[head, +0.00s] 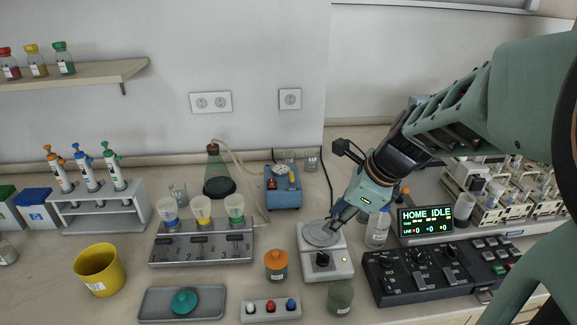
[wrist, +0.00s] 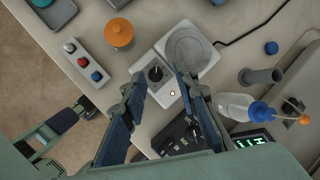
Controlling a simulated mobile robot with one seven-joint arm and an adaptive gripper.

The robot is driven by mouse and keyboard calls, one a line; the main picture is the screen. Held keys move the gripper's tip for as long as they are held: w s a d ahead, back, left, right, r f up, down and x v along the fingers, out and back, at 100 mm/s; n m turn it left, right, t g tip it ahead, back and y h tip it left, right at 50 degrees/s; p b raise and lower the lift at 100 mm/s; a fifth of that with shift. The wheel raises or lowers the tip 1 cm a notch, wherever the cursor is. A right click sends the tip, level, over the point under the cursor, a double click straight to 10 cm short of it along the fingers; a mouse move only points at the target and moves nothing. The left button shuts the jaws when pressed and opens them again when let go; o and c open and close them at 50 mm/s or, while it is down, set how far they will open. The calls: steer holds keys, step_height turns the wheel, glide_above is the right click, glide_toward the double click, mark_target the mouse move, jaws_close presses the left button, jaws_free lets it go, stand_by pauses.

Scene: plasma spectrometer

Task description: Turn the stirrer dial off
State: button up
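My gripper (wrist: 159,76) is open and empty. In the head view my gripper (head: 335,219) points down over the stirrer's plate, behind the dial. I see no contact with the dial. The dial's setting is too small to read.
An orange-lidded jar (head: 276,265) stands left of the stirrer, and a green jar (head: 340,298) stands in front. A black control panel (head: 425,272) with knobs is close on the right. A wash bottle (head: 378,230) stands behind it. A three-button box (head: 271,310) lies front left.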

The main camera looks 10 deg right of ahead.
mark_target(323, 254)
steer(key=f+m+b, duration=0.1)
steer(key=f, duration=0.3)
steer(key=w+f+m+b, duration=0.1)
steer(key=f, duration=0.3)
steer(key=a+f+m+g+b, duration=0.1)
steer(key=f, duration=0.4)
steer(key=shift+w+m, duration=0.3)
jaws_close()
